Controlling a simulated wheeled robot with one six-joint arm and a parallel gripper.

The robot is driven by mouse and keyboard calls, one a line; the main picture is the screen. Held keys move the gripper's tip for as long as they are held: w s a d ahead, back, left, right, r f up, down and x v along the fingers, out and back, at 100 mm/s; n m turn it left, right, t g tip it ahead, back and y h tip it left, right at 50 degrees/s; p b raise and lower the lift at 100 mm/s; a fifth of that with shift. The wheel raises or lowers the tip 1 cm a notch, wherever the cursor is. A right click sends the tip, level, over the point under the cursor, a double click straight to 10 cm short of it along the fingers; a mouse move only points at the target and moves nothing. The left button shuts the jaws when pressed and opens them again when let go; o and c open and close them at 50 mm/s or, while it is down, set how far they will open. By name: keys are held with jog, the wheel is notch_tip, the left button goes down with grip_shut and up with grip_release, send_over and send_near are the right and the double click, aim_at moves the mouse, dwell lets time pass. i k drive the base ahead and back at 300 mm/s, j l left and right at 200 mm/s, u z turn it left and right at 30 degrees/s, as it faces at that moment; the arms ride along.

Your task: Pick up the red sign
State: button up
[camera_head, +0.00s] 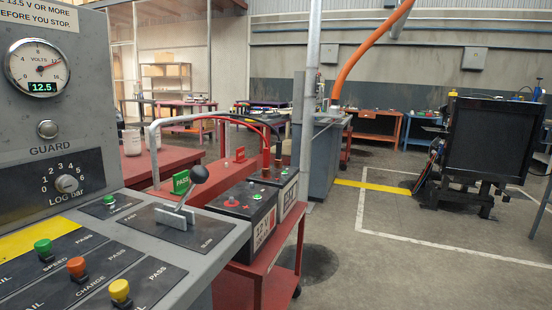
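A small red sign (240,154) stands upright on the red surface behind the batteries, left of the middle of the view. It is small, and I cannot read its lettering. A green sign (181,182) marked PASS stands nearer, just behind the grey console. My gripper is not in view, so I cannot see whether it holds anything. The red sign stands clear of any gripper in this view.
The grey console (215,230) with a lever (180,205) and coloured buttons fills the near left. Black batteries (243,210) sit on a red cart (272,270), with cables arching above. An orange hose (365,50) hangs behind. The floor (390,265) on the right is open.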

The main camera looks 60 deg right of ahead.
aim_at(240, 159)
jog(key=z, duration=1.45)
jog(key=u, duration=0.25)
jog(key=i+l+u, duration=0.25)
jog(key=u, duration=0.15)
jog(key=i+l+u, duration=0.45)
jog(key=l, duration=0.35)
jog(key=i+l, duration=0.2)
jog(key=l, duration=0.25)
jog(key=i+l+u, duration=0.15)
jog(key=l, duration=0.3)
jog(key=i+l+u, duration=0.1)
jog(key=l, duration=0.35)
jog(key=i+l+u, duration=0.1)
jog(key=l, duration=0.4)
jog(key=i+l, duration=0.1)
jog(key=l, duration=0.35)
jog(key=i+l, duration=0.15)
jog(key=l, duration=0.3)
jog(key=i+l, duration=0.1)
jog(key=l, duration=0.35)
jog(key=i+l, duration=0.15)
jog(key=l, duration=0.3)
